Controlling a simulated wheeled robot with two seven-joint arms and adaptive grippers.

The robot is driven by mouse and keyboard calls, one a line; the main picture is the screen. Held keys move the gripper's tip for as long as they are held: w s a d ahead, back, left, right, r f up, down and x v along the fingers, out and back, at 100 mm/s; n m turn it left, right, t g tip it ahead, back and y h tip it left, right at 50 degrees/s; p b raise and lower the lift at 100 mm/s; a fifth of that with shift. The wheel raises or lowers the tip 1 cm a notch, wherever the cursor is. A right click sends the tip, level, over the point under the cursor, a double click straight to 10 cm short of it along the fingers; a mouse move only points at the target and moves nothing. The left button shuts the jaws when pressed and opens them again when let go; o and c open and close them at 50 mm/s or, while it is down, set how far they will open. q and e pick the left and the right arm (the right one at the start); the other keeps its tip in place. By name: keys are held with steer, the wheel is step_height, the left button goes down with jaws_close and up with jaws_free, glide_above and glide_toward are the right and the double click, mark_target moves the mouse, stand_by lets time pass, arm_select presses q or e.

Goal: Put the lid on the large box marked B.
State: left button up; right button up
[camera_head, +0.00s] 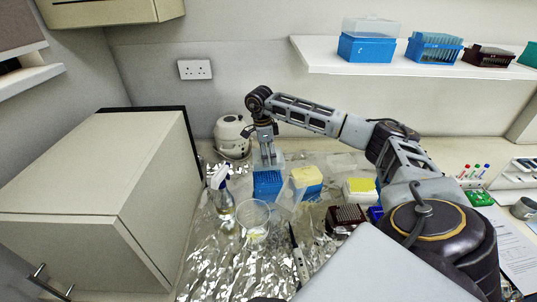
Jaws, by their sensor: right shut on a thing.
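My right gripper (268,162) points down over the foil-covered bench, shut on a clear lid (279,160). The lid is small and partly hidden by the fingers. Directly below it is a blue tip box (268,185). I cannot tell whether the lid touches the box or is just above it, and no letter is readable on this box. My left gripper is not in view.
A yellow-topped blue box (307,180) stands close to the right. A spray bottle (221,190) and a clear round container (253,218) stand to the left and in front. A pipette (299,255) lies nearer. A dark rack (346,216) stands to the right.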

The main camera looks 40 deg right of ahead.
mark_target(269, 174)
steer(key=shift+w+a, duration=0.1)
steer(key=shift+f, duration=0.15)
stand_by(0.4)
steer(key=shift+f+b, duration=1.4)
steer(key=shift+f, duration=0.6)
steer(key=shift+r, duration=0.1)
steer(key=shift+f+b, duration=0.75)
steer(key=shift+f, duration=1)
stand_by(0.7)
steer(key=o, duration=0.8)
steer(key=shift+c, duration=0.2)
